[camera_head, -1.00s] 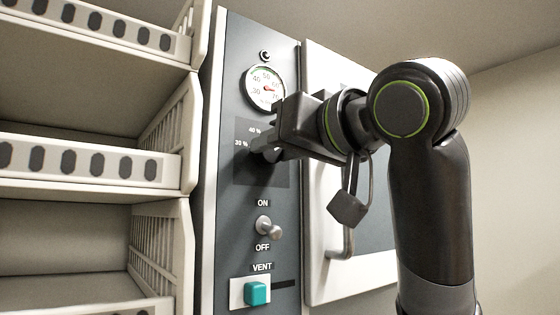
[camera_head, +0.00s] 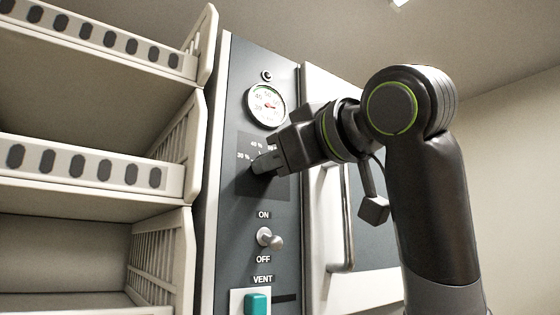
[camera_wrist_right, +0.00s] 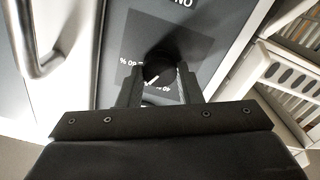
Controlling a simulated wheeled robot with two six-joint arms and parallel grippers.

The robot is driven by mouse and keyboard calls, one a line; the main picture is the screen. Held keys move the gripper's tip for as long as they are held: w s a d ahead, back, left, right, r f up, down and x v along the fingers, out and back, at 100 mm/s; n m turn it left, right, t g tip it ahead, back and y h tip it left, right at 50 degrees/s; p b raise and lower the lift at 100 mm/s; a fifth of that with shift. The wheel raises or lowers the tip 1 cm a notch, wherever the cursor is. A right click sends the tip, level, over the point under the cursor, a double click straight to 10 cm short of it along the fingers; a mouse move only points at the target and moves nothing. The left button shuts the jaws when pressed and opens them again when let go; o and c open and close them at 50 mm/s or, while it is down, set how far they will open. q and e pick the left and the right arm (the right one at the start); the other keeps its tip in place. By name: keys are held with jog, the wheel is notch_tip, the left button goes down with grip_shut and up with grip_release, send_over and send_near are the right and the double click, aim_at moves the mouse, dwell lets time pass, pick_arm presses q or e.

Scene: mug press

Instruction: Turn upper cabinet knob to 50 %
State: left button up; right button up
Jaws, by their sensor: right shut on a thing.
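The upper cabinet knob (camera_wrist_right: 160,68) is a dark round knob with a white pointer mark on the grey panel (camera_head: 230,215). Percent labels stand around it; 30 % and 40 % can be read in the head view. My right gripper (camera_head: 264,164) is shut on the knob, which it mostly hides in the head view. In the right wrist view its two fingers (camera_wrist_right: 160,82) are on either side of the knob. The label the pointer aims at cannot be read clearly. My left gripper is not in view.
A round gauge (camera_head: 266,105) is above the knob. An ON/OFF toggle (camera_head: 269,238) and a teal VENT switch (camera_head: 257,303) are below. A door handle (camera_head: 347,220) is on the right, with white shelf baskets (camera_head: 90,168) on the left.

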dwell(0.3)
jog(key=o, duration=1)
jog(key=b+v, duration=0.7)
jog(key=v, duration=1)
jog(key=shift+s+d, duration=0.1)
jog(key=shift+s, duration=0.05)
